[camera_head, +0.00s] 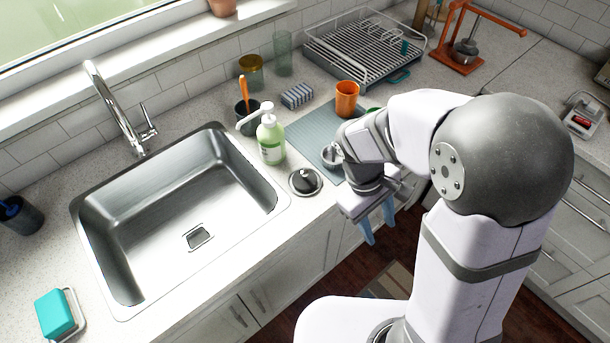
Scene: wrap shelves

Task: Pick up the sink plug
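The sink plug (305,181) appears to be the round dark disc with a pale rim and a small knob, lying on the counter just right of the sink (165,232). My gripper (379,226) hangs to the right of it, beyond the counter's front edge, with its blue fingers pointing down. The fingers are apart and nothing shows between them. The gripper does not touch the plug, and the plug is in clear view.
A green soap bottle (270,140) stands just behind the plug. A blue-grey mat (312,134) with an orange cup (346,98) and a small metal vessel (331,156) lies behind my arm. A dish rack (350,62) stands at the back. A striped sponge (297,96) lies near the wall.

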